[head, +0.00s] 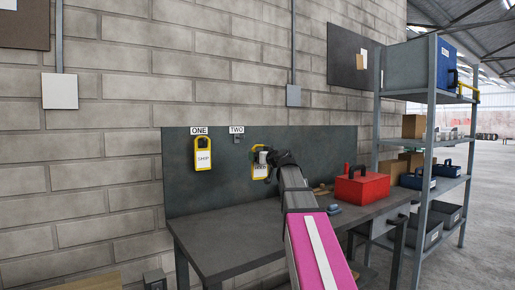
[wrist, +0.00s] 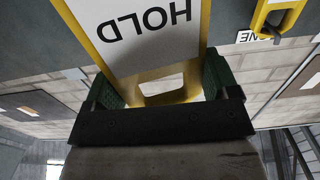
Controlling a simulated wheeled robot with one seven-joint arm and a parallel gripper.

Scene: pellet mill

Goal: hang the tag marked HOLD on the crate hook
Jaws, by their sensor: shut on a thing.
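The HOLD tag (wrist: 150,40) is yellow with a white label and shows large in the wrist view, lettering upside down. My gripper (wrist: 163,85) is shut on its slotted end, one green finger at each side. In the head view my gripper (head: 266,158) is in front of the dark back panel, right of hook TWO (head: 237,140), with the tag (head: 258,164) partly hidden behind it. Hook TWO is bare. A yellow SHIP tag (head: 203,155) hangs under the sign ONE. I cannot make out a crate hook for certain.
A red toolbox (head: 362,187) and small items stand on the dark workbench (head: 215,248). To the right, a metal shelf (head: 429,130) holds boxes and bins, with a blue crate (head: 447,58) on top. The bench's left part is clear.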

